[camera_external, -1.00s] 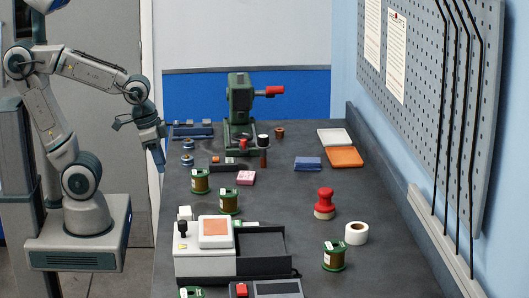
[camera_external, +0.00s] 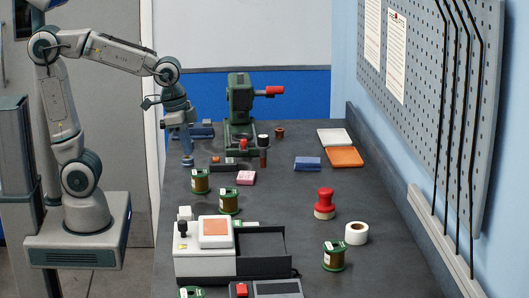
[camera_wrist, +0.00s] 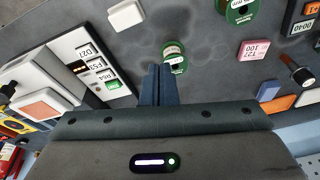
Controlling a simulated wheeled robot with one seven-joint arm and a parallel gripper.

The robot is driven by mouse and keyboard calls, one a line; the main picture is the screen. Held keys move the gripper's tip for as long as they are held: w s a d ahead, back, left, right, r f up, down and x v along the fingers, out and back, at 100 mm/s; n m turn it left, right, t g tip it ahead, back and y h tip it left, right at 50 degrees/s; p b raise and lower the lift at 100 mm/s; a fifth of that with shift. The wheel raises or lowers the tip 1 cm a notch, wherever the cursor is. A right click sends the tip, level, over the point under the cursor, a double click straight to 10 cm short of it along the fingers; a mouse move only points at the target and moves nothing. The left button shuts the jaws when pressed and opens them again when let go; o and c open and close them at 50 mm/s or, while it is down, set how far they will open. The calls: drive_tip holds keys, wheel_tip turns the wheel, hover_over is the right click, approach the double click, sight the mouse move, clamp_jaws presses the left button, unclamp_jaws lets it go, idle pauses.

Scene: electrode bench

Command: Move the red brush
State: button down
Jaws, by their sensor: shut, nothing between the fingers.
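The red brush (camera_external: 324,205) stands upright on the right half of the bench in the external view, with a red knob handle and a tan lower part. It does not show clearly in the wrist view, where my gripper's body covers much of the lower part. My gripper (camera_external: 187,162) is shut and empty, pointing down over the bench's far left part, well to the left of and beyond the brush. In the wrist view, my gripper's dark blue fingers (camera_wrist: 158,72) are pressed together, with a green-rimmed spool (camera_wrist: 174,58) beside their tips.
A white roll (camera_external: 356,233) and a green spool (camera_external: 334,256) stand near the brush. A boxy machine (camera_external: 203,262) and more spools lie to its left. A pink block (camera_external: 245,178), blue block (camera_external: 307,163) and green press (camera_external: 240,105) are farther back. Bare bench lies right of the brush.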

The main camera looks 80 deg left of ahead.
sight(313, 189)
drive_tip(key=w+d+m+g+p, duration=0.1)
drive_tip(key=w+d+m, duration=0.2)
drive_tip(key=w, duration=0.7)
drive_tip(key=w+d+m+p, duration=0.15)
drive_tip(key=w+m, duration=0.25)
drive_tip(key=w, duration=0.5)
drive_tip(key=w+d+m+g+p, duration=0.1)
drive_tip(key=w+d+m, duration=0.2)
drive_tip(key=w, duration=0.7)
drive_tip(key=w+d+f+m+p, duration=0.1)
drive_tip(key=w+d+f+m, duration=0.4)
drive_tip(key=w+f, duration=0.25)
drive_tip(key=shift+g, duration=0.3)
wheel_tip(313, 189, down, 10)
drive_tip(key=shift+r+p, duration=0.1)
drive_tip(key=shift+p, duration=1)
drive_tip(key=shift+a+p, duration=0.7)
drive_tip(key=shift+a, duration=1.25)
drive_tip(key=shift+a, duration=0.15)
drive_tip(key=shift+a, duration=0.35)
drive_tip(key=a+b, duration=0.3)
drive_tip(key=a, duration=1.6)
drive_tip(key=shift+a+b, duration=0.3)
drive_tip(key=shift+b, duration=0.05)
